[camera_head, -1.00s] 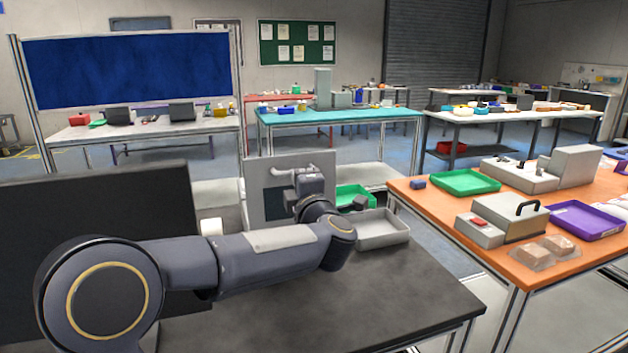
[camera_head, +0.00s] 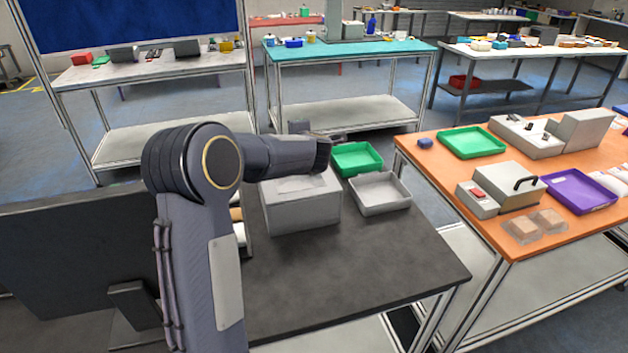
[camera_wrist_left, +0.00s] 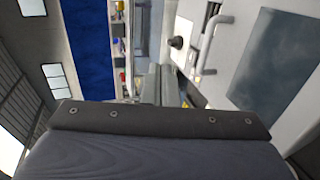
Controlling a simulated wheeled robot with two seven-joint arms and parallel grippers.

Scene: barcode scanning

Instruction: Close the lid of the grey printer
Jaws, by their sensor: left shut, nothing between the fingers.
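The grey printer (camera_head: 302,212) stands on the dark table, left of the grey tray. Its top looks flat, with a paler patch on it, and no raised lid shows in the head view. My left arm reaches over it from the left. My left gripper (camera_head: 338,138) is above and behind the printer's top, mostly hidden behind my own wrist; it is shut and empty. In the left wrist view a pale grey panel (camera_wrist_left: 232,90) with a bent handle (camera_wrist_left: 213,42) and a dark patch fills the right side. My right gripper is not in view.
A grey tray (camera_head: 381,205) and a green tray (camera_head: 357,170) sit right of the printer. A black monitor (camera_head: 75,265) stands at the left. The dark table's right front (camera_head: 400,265) is clear. An orange table (camera_head: 478,226) with boxes and trays is at the right.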

